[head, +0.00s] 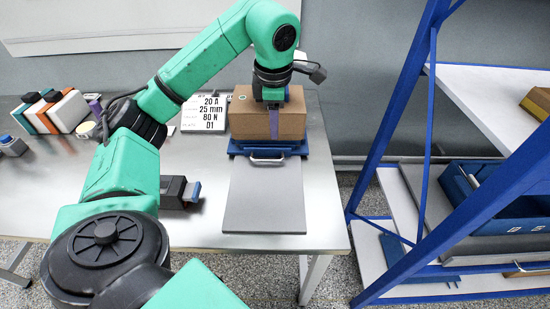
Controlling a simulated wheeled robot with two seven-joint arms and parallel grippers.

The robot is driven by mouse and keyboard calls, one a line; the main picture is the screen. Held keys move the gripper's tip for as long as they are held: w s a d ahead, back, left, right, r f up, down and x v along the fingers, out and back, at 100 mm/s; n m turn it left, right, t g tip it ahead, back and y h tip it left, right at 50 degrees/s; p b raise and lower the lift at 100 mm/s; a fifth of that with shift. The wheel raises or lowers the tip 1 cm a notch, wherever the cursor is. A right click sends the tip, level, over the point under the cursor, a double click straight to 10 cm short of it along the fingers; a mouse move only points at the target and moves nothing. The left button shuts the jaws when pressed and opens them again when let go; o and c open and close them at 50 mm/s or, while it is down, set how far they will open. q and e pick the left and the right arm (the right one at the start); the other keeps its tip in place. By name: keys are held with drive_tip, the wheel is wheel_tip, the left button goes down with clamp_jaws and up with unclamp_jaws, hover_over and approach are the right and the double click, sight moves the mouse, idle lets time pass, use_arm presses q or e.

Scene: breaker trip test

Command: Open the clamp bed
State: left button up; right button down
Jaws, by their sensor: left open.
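A blue clamp bed (240,147) with a silver bar handle (267,161) on its front sits near the right end of the metal table. A grey flat plate (264,200) lies in front of it, toward the table's front edge. A brown box (245,122) stands on or just behind the blue part; I cannot tell which. My left gripper (272,104) is open and points down at the box's top, behind the handle. Its fingertips are small, and contact with the box is unclear. A purple strip shows on the box's front below it. My right gripper is out of view.
A white sign (204,113) reading 20 A, 25 mm, 80 N, D1 stands left of the box. A dark block with a blue-grey tab (174,192) lies on the table. Several white-sided cases (68,111) stand at left. A blue-framed shelf (394,150) rises at right.

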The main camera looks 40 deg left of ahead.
sight(275, 161)
use_arm(q)
drive_tip(key=f, duration=0.4)
drive_tip(key=w+a+f, duration=0.1)
drive_tip(key=f, duration=0.8)
drive_tip(key=shift+w+a+f, duration=0.2)
drive_tip(key=shift+w+a, duration=0.05)
drive_tip(key=shift+w, duration=0.15)
clamp_jaws()
idle(0.4)
